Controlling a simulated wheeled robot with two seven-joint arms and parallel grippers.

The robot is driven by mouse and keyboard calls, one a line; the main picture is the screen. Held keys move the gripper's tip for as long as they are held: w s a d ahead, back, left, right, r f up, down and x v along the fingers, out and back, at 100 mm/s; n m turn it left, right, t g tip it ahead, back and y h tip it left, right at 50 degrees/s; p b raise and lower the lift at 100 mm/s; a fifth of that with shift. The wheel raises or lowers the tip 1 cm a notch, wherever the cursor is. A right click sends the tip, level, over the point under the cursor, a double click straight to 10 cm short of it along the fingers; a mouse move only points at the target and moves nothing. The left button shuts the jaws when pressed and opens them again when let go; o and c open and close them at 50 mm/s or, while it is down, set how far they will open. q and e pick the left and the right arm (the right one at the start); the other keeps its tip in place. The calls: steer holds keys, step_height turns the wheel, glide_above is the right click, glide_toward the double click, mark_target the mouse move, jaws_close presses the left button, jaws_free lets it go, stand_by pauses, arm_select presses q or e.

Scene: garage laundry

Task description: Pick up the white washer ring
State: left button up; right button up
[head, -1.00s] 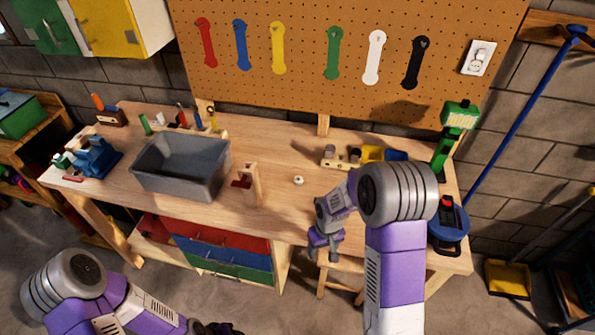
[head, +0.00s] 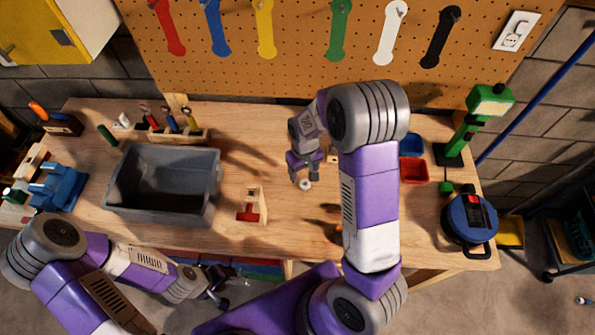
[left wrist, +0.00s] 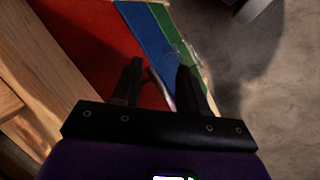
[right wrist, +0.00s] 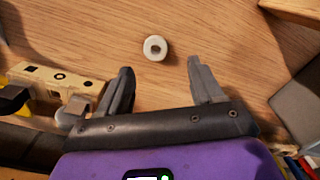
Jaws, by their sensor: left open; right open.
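The white washer ring (head: 305,184) lies flat on the wooden workbench. In the right wrist view the ring (right wrist: 155,47) is whole, with a dark hole, a little beyond the fingertips and between their lines. My right gripper (head: 303,176) is above the bench, close to the ring; in its wrist view it is open (right wrist: 160,68) and empty. My left gripper (head: 220,290) is low in front of the bench, away from the ring. In the left wrist view it is open (left wrist: 160,65) and empty, facing the coloured drawers.
A grey bin (head: 165,215) stands left of the ring, with a wooden stand holding a red piece (head: 249,212) between them. A wooden block with holes (right wrist: 60,82) is near my right gripper. A green lamp (head: 470,125) and blue reel (head: 468,218) stand at right.

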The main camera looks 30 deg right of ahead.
mark_target(306, 182)
steer(key=f, duration=0.4)
steer(key=s+f, duration=0.1)
steer(key=f, duration=0.1)
steer(key=shift+d+f, duration=0.3)
steer(key=shift+w, duration=0.1)
steer(key=c, duration=1.1)
